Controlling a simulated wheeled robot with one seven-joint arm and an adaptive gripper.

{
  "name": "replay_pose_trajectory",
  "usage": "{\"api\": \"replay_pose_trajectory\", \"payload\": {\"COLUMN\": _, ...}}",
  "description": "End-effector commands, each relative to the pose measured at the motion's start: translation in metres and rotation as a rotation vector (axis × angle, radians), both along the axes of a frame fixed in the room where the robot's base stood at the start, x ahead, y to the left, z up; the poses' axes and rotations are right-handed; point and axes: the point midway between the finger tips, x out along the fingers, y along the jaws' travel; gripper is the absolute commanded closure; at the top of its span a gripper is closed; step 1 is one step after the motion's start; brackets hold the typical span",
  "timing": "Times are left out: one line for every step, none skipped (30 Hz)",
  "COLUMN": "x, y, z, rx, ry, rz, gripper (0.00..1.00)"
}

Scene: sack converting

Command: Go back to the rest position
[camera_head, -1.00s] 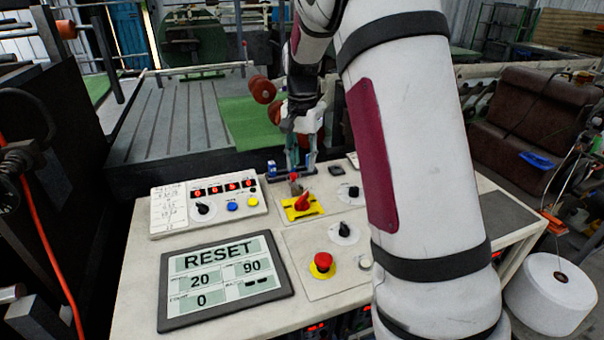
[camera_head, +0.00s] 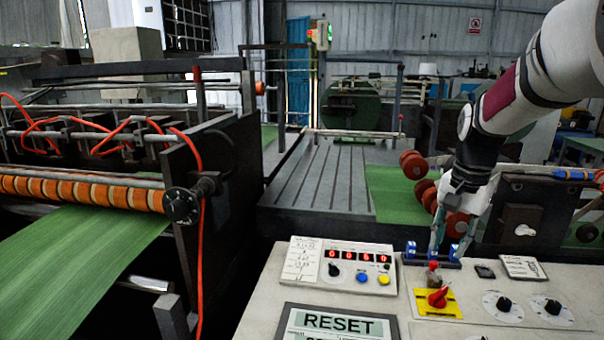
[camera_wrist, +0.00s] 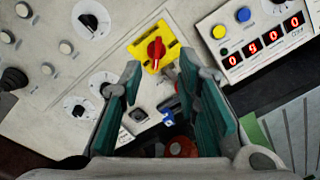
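My gripper (camera_head: 449,248) hangs with its fingers down over the back of the control console (camera_head: 262,318), close to a dark strip with several blue-marked pieces (camera_head: 410,249). In the wrist view, the two teal-padded fingers of my gripper (camera_wrist: 160,75) are spread apart, with nothing held between them. Beyond the fingertips is a red rotary switch on a yellow plate (camera_wrist: 141,48); it also shows in the head view (camera_head: 450,310). Whether the fingertips touch the strip cannot be told.
A digital counter box (camera_head: 310,278) and a RESET screen (camera_head: 287,318) are on the console. A dark machine with orange rollers and green sheet (camera_head: 75,255) stands left. Red rollers (camera_head: 413,165) are behind my gripper.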

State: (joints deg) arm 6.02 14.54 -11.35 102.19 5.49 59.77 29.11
Motion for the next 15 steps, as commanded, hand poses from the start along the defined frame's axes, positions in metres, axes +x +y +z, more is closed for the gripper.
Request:
{"api": "replay_pose_trajectory", "payload": {"x": -0.012, "y": 0.01, "z": 0.014, "rx": 0.0, "ry": -0.025, "rz": 0.041, "gripper": 0.7}}
{"api": "replay_pose_trajectory", "payload": {"x": -0.019, "y": 0.015, "z": 0.02, "rx": -0.001, "ry": -0.038, "rz": 0.064, "gripper": 0.7}}
{"api": "replay_pose_trajectory", "payload": {"x": -0.028, "y": 0.021, "z": 0.027, "rx": -0.003, "ry": -0.052, "rz": 0.097, "gripper": 0.7}}
{"api": "replay_pose_trajectory", "payload": {"x": -0.035, "y": 0.026, "z": 0.032, "rx": -0.005, "ry": -0.063, "rz": 0.121, "gripper": 0.7}}
{"api": "replay_pose_trajectory", "payload": {"x": -0.043, "y": 0.031, "z": 0.037, "rx": -0.008, "ry": -0.075, "rz": 0.147, "gripper": 0.7}}
{"api": "replay_pose_trajectory", "payload": {"x": -0.052, "y": 0.038, "z": 0.043, "rx": -0.012, "ry": -0.09, "rz": 0.18, "gripper": 0.7}}
{"api": "replay_pose_trajectory", "payload": {"x": -0.06, "y": 0.042, "z": 0.047, "rx": -0.014, "ry": -0.102, "rz": 0.204, "gripper": 0.7}}
{"api": "replay_pose_trajectory", "payload": {"x": -0.067, "y": 0.046, "z": 0.051, "rx": -0.019, "ry": -0.112, "rz": 0.229, "gripper": 0.7}}
{"api": "replay_pose_trajectory", "payload": {"x": -0.078, "y": 0.052, "z": 0.056, "rx": -0.025, "ry": -0.128, "rz": 0.262, "gripper": 0.7}}
{"api": "replay_pose_trajectory", "payload": {"x": -0.085, "y": 0.056, "z": 0.059, "rx": -0.03, "ry": -0.14, "rz": 0.288, "gripper": 0.7}}
{"api": "replay_pose_trajectory", "payload": {"x": -0.093, "y": 0.061, "z": 0.062, "rx": -0.036, "ry": -0.152, "rz": 0.311, "gripper": 0.7}}
{"api": "replay_pose_trajectory", "payload": {"x": -0.103, "y": 0.066, "z": 0.066, "rx": -0.043, "ry": -0.166, "rz": 0.345, "gripper": 0.7}}
{"api": "replay_pose_trajectory", "payload": {"x": -0.111, "y": 0.07, "z": 0.068, "rx": -0.048, "ry": -0.176, "rz": 0.369, "gripper": 0.7}}
{"api": "replay_pose_trajectory", "payload": {"x": -0.119, "y": 0.074, "z": 0.07, "rx": -0.055, "ry": -0.187, "rz": 0.395, "gripper": 0.7}}
{"api": "replay_pose_trajectory", "payload": {"x": -0.13, "y": 0.079, "z": 0.072, "rx": -0.064, "ry": -0.202, "rz": 0.428, "gripper": 0.7}}
